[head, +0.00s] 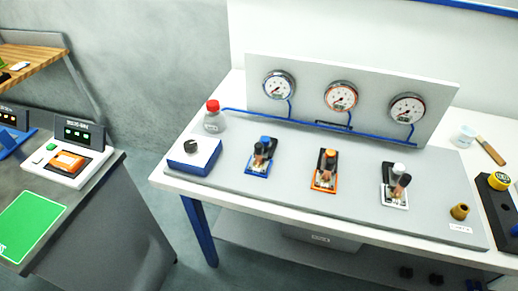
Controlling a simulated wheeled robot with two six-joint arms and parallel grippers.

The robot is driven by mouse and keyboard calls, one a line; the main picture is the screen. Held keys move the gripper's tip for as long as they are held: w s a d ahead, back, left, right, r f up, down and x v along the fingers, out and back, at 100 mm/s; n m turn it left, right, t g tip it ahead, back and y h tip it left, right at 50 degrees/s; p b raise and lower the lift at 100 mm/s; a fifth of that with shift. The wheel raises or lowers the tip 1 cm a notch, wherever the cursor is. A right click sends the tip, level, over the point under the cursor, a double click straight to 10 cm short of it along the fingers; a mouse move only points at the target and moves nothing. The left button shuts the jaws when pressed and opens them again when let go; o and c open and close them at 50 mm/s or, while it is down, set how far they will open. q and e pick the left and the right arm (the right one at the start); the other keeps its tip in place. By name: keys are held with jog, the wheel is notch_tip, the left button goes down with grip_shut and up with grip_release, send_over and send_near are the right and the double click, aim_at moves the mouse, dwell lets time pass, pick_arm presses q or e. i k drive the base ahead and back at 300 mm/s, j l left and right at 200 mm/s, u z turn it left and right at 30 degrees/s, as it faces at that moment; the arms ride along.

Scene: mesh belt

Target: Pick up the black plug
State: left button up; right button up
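I cannot single out a black plug with certainty. Two small black pieces, one of them a dark block (405,272) and the other a second dark block (436,279), lie low at the bottom right, below the white table (215,187). They are too small to tell what they are. A round black knob (190,146) sits on top of a blue and white box (193,158) at the table's left end. Neither of my grippers is in view.
Valves with blue (262,157), orange (326,170) and white (396,186) handles stand on the grey panel before three gauges. A red-capped bottle (214,120), brass fitting (459,211) and black tray (497,207) flank them. A bench with scales (70,160) stands left; floor lies between.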

aim_at(406, 179)
jog(key=z, duration=2)
